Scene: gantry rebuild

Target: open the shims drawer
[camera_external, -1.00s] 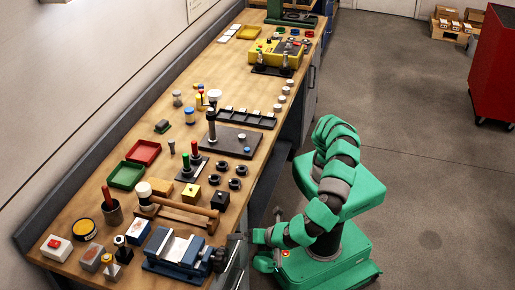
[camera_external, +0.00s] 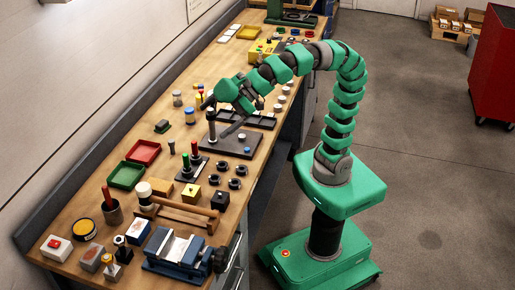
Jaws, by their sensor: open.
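My gripper (camera_external: 220,116) is open and empty. It hangs above the middle of the workbench, over the dark plate with the upright post, with its two dark fingers spread. The arm reaches over the bench from the right. The drawer fronts (camera_external: 236,262) show only as a narrow, steep strip at the bench's near end, with a pale handle-like edge. I cannot read any label there, tell which is the shims drawer, or see whether one stands open. My gripper is far from these fronts.
The workbench (camera_external: 92,205) is crowded. A blue vise (camera_external: 178,252) stands at its near edge above the drawer fronts. A dark plate (camera_external: 238,148) with a post lies under my gripper. A red cabinet (camera_external: 495,70) stands at right; the floor between is clear.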

